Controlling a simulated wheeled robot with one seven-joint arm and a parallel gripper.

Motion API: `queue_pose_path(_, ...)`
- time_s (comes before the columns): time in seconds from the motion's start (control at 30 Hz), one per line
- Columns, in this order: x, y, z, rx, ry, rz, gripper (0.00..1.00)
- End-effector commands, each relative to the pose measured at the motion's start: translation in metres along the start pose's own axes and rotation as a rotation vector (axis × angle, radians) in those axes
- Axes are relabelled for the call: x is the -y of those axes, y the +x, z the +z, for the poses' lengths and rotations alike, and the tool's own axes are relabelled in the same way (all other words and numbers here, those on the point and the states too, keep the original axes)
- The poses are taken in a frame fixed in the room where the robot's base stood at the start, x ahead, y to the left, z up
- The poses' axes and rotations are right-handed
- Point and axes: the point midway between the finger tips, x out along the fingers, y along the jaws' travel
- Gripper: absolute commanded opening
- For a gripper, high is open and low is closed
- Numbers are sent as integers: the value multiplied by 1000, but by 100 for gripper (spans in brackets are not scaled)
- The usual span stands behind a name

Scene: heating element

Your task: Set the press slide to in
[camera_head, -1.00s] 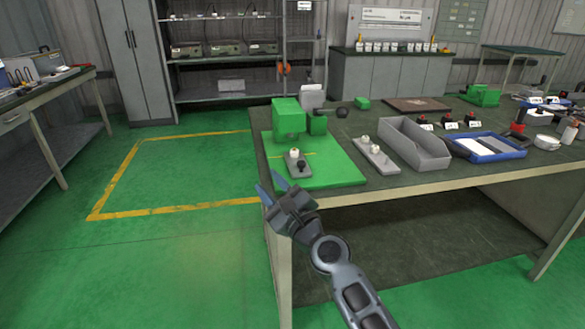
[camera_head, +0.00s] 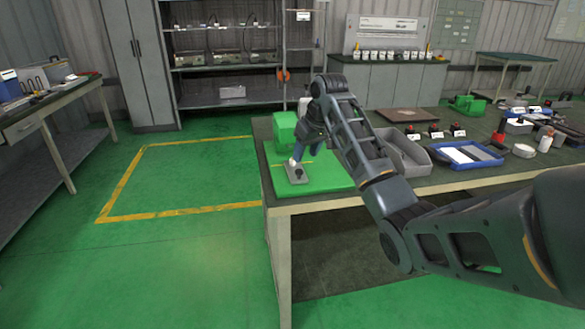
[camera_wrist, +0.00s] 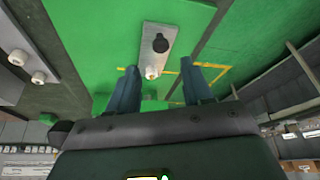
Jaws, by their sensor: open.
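The green press (camera_head: 285,128) stands on a green base plate (camera_head: 335,177) at the table's near left corner. Its grey slide (camera_head: 298,178) sticks out in front of the press body, carrying a black knob and a small cream-white part. In the wrist view, the slide (camera_wrist: 150,27) shows its black knob (camera_wrist: 160,43) and the cream part (camera_wrist: 152,72). My gripper (camera_head: 305,154) is above the base plate, beside the slide's press-side end. In the wrist view, its two fingers (camera_wrist: 160,70) are apart with the cream part appearing between their tips. My arm partly hides the press.
A grey tray (camera_head: 412,160) and a blue tray (camera_head: 466,154) lie right of the press, partly behind my arm. In the wrist view, a grey strip with two cream parts (camera_wrist: 27,64) lies at left. The floor left of the table is clear.

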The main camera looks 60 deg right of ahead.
Motion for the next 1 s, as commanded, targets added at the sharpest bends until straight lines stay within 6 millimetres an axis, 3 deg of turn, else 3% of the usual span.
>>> queue_pose_path(0.5,1,68,1,3,0,-3,50)
queue_pose_path(0.9,2,76,1,0,0,-3,50)
queue_pose_path(1.0,2,76,1,0,0,-3,40)
